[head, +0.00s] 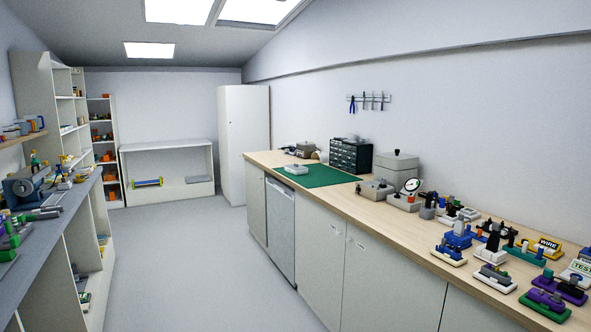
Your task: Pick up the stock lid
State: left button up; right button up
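I cannot tell for sure which piece is the stock lid. A large grey box (395,170) stands against the wall on the wooden bench, closed by a flat grey lid with a dark knob (397,153). A small pale flat piece with a knob (296,169) lies on the green mat (324,178) and also looks like a lid. A lower grey box with a dark knob (374,190) stands at the bench's front edge, right of the mat. Neither of my grippers is in view.
The bench (430,235) runs along the right wall, its near end crowded with small coloured fixtures. A dark drawer cabinet (350,156) stands behind the mat. The aisle floor (190,260) is clear. A grey workbench (60,225) with tools lines the left.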

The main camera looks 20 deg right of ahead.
aim_at(294, 166)
jog(key=i, duration=4.7)
jog(key=i+z, duration=0.25)
jog(key=i, duration=0.25)
jog(key=i+j+z, duration=0.1)
jog(key=i+z, duration=0.15)
jog(key=i, duration=0.2)
jog(key=i+j+z, duration=0.2)
jog(key=i, duration=0.3)
